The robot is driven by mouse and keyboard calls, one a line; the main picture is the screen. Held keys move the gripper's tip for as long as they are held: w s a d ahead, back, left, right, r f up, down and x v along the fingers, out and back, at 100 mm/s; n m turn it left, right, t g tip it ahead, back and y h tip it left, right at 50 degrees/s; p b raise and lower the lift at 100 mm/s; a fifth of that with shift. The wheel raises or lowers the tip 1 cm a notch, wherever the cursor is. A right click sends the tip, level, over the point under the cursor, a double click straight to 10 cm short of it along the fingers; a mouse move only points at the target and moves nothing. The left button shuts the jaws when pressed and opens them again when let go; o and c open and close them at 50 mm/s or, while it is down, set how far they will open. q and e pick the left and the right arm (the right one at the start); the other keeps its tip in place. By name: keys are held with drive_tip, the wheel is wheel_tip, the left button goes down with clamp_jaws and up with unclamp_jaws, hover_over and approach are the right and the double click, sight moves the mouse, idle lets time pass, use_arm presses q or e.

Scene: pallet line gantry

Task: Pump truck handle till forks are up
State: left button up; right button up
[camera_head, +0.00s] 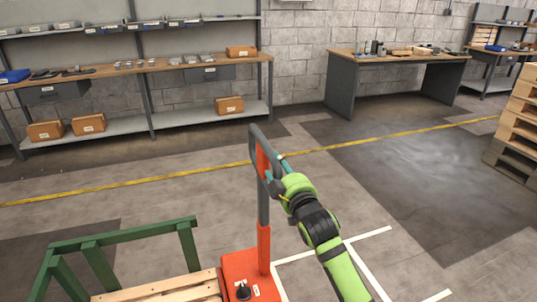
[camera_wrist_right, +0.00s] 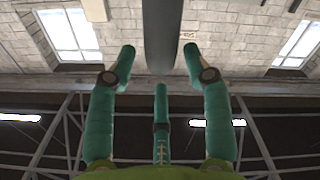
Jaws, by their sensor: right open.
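The pallet truck handle (camera_head: 263,205) stands almost upright, a grey bar with a loop on top and an orange-red lower part. It rises from the truck's orange-red body (camera_head: 247,277) at the bottom of the head view. My right gripper (camera_head: 277,168) is open beside the handle's loop, at its right. In the right wrist view, its teal fingers (camera_wrist_right: 160,62) are spread, with a dark grey bar of the handle (camera_wrist_right: 158,30) ahead between them. I cannot tell whether they touch it. The forks are hidden. My left gripper is not in view.
A green frame (camera_head: 120,232) with wooden boards (camera_head: 165,290) stands at the lower left. A workbench with shelves (camera_head: 140,70) lines the back left, and a desk (camera_head: 395,60) the back right. Stacked pallets (camera_head: 517,125) stand at right. The floor behind the handle is clear.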

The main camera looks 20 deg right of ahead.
sight(272, 156)
drive_tip(key=shift+w+r, duration=0.15)
drive_tip(key=shift+w, duration=0.15)
drive_tip(key=shift+w+r, duration=0.2)
drive_tip(key=shift+w, duration=0.1)
drive_tip(key=w, duration=0.4)
drive_tip(key=shift+w+a+f+p, duration=0.1)
drive_tip(key=shift+f+p, duration=0.05)
drive_tip(key=shift+p, duration=0.15)
drive_tip(key=shift+w, duration=0.3)
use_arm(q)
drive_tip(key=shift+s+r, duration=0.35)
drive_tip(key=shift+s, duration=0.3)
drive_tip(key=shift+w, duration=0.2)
use_arm(e)
drive_tip(key=shift+w, duration=0.1)
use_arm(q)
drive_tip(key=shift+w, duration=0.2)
use_arm(e)
clamp_jaws()
